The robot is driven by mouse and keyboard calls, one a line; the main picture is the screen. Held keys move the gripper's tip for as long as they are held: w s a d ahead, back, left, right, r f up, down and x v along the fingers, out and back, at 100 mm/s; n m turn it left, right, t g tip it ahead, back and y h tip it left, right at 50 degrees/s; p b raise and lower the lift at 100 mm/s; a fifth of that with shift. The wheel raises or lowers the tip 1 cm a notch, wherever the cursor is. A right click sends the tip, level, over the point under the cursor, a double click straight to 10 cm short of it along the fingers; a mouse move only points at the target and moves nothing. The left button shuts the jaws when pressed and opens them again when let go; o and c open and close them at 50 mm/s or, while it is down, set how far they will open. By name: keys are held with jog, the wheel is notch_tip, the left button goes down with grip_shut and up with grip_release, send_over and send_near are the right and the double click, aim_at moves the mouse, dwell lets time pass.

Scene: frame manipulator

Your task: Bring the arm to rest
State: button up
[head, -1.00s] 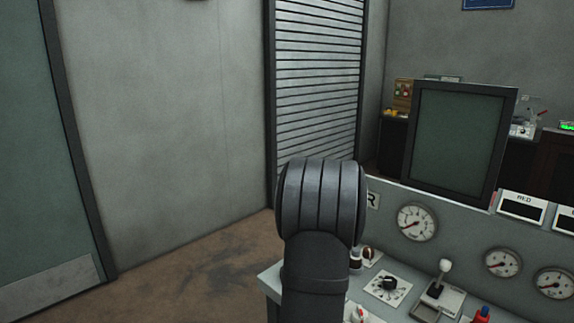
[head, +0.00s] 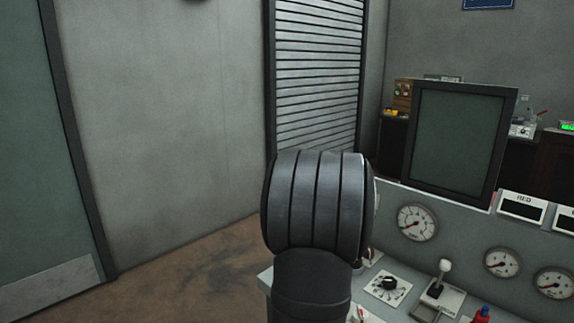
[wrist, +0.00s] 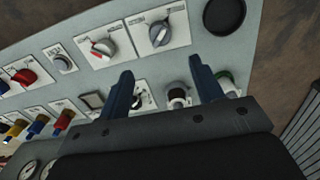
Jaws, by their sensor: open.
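My arm (head: 316,205) stands in the middle of the head view, its dark ribbed joint in front of the left end of the grey control panel (head: 397,265). My gripper is hidden in the head view. In the wrist view my gripper (wrist: 162,82) shows two blue fingers, spread apart and empty. The fingers lie over the panel (wrist: 185,65) in the picture, and I see no contact with any control.
The panel carries a rotary dial (head: 388,284), a white-knobbed lever (head: 443,268), gauges (head: 416,222) and a dark screen (head: 457,140). Several coloured knobs, one red (wrist: 22,78), show in the wrist view. Open floor (head: 190,272) lies left of the panel.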

notch_tip(320, 180, down, 14)
jog(key=shift+r, duration=0.15)
jog(key=n, duration=0.4)
jog(key=shift+r, duration=0.1)
jog(key=n, duration=1.3)
dwell(0.4)
